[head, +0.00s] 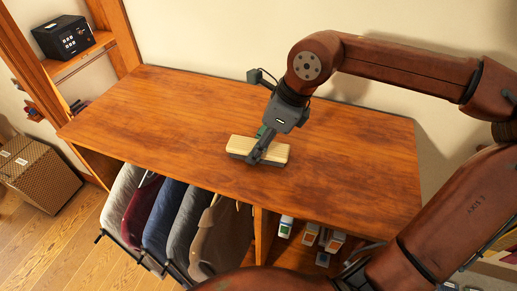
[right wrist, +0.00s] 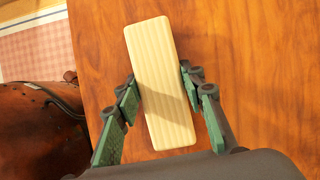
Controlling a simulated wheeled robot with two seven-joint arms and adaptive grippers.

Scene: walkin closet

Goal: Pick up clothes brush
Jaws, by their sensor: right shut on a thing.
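The clothes brush (head: 275,151) has a pale ribbed wooden top and a dark lower edge. It is at the wooden cabinet top in the head view, near its front middle. My right gripper (head: 258,152) comes down on it from above and is shut across its narrow width. In the right wrist view the brush (right wrist: 160,75) lies between the two green-padded fingers of the right gripper (right wrist: 160,100), one on each long side. Whether the brush touches the wood beneath is hard to tell. My left gripper is not in view.
The cabinet top (head: 180,110) is otherwise bare, with free room left and right. Clothes (head: 165,215) hang below its front edge, beside a shelf with small bottles (head: 310,234). A black safe (head: 62,37) sits on a shelf at the back left. A patterned box (head: 40,175) stands on the floor.

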